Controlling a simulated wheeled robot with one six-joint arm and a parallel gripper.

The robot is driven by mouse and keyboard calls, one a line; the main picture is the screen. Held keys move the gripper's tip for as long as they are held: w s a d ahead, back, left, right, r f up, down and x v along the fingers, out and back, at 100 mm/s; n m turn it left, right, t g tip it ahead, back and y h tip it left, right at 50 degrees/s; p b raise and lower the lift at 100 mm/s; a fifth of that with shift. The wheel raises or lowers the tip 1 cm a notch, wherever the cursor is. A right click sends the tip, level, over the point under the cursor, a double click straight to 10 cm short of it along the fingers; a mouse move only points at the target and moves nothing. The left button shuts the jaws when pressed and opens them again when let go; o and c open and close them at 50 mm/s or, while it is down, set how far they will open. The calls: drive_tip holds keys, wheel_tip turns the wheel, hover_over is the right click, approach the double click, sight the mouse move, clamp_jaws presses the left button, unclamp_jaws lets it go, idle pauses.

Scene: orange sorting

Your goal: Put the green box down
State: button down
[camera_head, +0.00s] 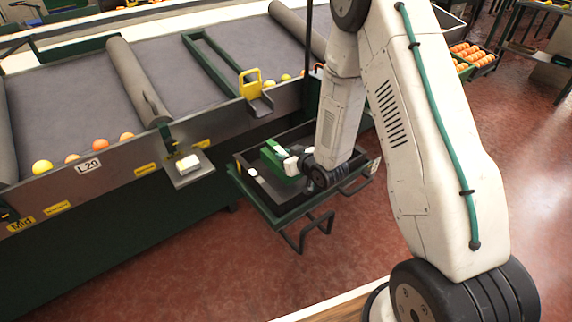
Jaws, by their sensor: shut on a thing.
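The green box (274,154) is at the end of my arm, near the centre of the picture. My gripper (292,164) is shut on it. The box is over or inside a dark, shallow tray (245,184) on a green metal stand beside the conveyor. I cannot tell whether the box touches the tray's bottom. My wrist and forearm hide the tray's right part.
The conveyor side wall (120,165) runs along the back left, with oranges and a yellow fruit (42,167) on the belt. A small shelf (188,167) juts out left of the tray. Crates of oranges (470,55) stand at the upper right. Red floor is clear in front.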

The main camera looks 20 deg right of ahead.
drive_tip(key=shift+f, duration=1.9)
drive_tip(key=shift+f, duration=0.15)
drive_tip(key=c, duration=1.3)
unclamp_jaws()
drive_tip(key=shift+o, duration=0.2)
